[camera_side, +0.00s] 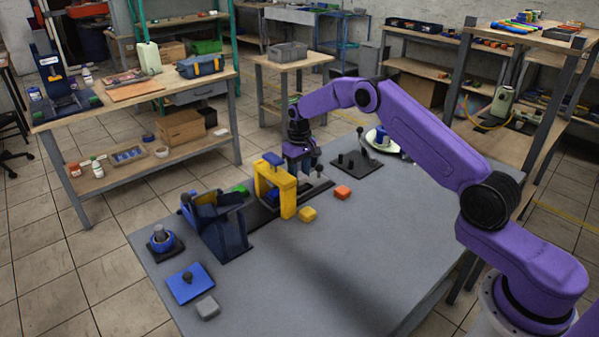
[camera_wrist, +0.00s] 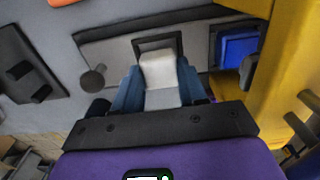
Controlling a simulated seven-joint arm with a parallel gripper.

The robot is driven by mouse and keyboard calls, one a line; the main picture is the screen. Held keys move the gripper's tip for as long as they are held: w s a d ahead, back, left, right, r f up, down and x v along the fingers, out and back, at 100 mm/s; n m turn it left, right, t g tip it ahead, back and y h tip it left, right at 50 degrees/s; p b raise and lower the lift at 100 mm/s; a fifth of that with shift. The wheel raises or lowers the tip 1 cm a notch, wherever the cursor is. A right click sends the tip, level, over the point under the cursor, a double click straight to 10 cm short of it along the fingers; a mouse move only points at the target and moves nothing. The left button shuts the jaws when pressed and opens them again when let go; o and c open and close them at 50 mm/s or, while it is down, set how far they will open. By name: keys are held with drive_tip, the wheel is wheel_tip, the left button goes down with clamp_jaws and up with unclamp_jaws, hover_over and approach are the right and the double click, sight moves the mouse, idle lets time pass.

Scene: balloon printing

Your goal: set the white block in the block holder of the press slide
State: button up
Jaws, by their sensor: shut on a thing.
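The white block (camera_wrist: 158,70) is between the two blue fingers of my gripper (camera_wrist: 160,84) in the wrist view. My gripper is shut on it. The dark square block holder (camera_wrist: 158,43) of the press slide (camera_wrist: 110,51) shows around the far end of the block. I cannot tell whether the block is down in the holder or just above it. In the side view my gripper (camera_side: 303,168) points down over the slide (camera_side: 318,190), to the right of the yellow press (camera_side: 287,195). The block is not clear there.
In the wrist view the yellow press stands close on the right, with a blue pad (camera_wrist: 238,46) beside it. A dark plate with pegs (camera_side: 357,160) lies behind right. The table's front right is clear.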

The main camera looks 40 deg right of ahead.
drive_tip(key=shift+f, duration=1)
idle(0.8)
drive_tip(key=o, duration=1)
drive_tip(key=shift+c, duration=0.2)
drive_tip(key=shift+r, duration=0.1)
